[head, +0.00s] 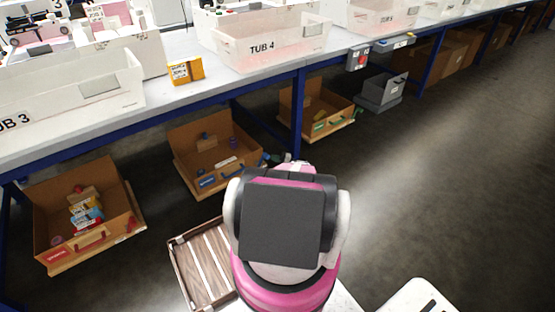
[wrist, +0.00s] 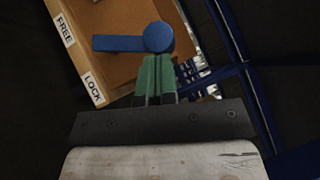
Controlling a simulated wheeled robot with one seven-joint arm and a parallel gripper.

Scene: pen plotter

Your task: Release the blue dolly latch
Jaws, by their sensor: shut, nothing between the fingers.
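The blue dolly latch (wrist: 130,42) shows in the wrist view as a round blue hub with a flat blue bar pointing left. It sits on a brown board with a FREE label (wrist: 64,28) and a LOCK label (wrist: 93,88). The bar's end lies between the two labels' directions. My gripper (wrist: 155,78) is shut and empty, with green fingertips just below the hub; I cannot tell whether they touch it. In the head view, the blue-marked dolly (head: 184,160) stands under the bench, and my arm hides most of my gripper.
A red-marked dolly (head: 46,215) stands at left and a green-marked one (head: 292,108) at right, under the bench (head: 190,92). A blue bench leg (head: 298,120) stands near my gripper. A wooden slatted tray (head: 176,262) is in front. The floor at right is clear.

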